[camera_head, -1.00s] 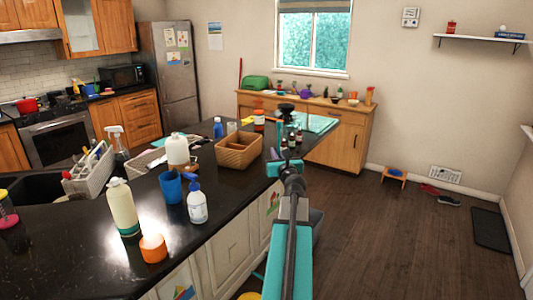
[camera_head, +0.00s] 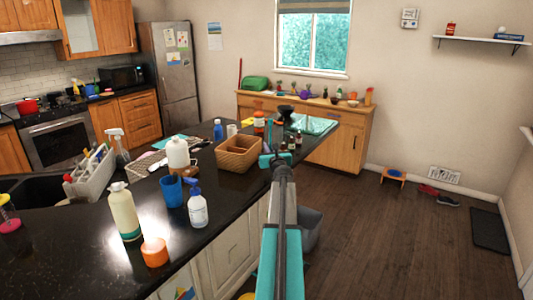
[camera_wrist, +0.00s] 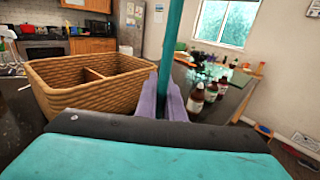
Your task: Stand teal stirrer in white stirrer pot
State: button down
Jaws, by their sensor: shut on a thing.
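The teal stirrer (camera_wrist: 172,40) stands upright in the wrist view, its upper end out of the frame. My gripper (camera_wrist: 164,98) is shut on it, with purple fingers on both sides. Its lower end is hidden behind my wrist. In the head view my gripper (camera_head: 269,148) is over the counter edge, just right of the wicker basket (camera_head: 238,153). A small white cup-like vessel (camera_head: 232,130) stands behind the basket; I cannot tell whether it is the white stirrer pot.
Brown bottles (camera_wrist: 196,98) stand right of the gripper. The divided basket also fills the left of the wrist view (camera_wrist: 90,98). A blue cup (camera_head: 172,191), pump bottles and a white jug (camera_head: 178,154) are on the black counter (camera_head: 90,258).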

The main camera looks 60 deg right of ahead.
jog(key=shift+w+d+f, duration=0.1)
jog(key=shift+w+d, duration=0.4)
jog(key=shift+w+d, duration=0.4)
jog(key=shift+a+f, duration=0.1)
jog(key=shift+f, duration=1.7)
jog(key=shift+f, duration=0.15)
jog(key=c, duration=1.9)
grip_release()
jog(key=shift+o, duration=0.2)
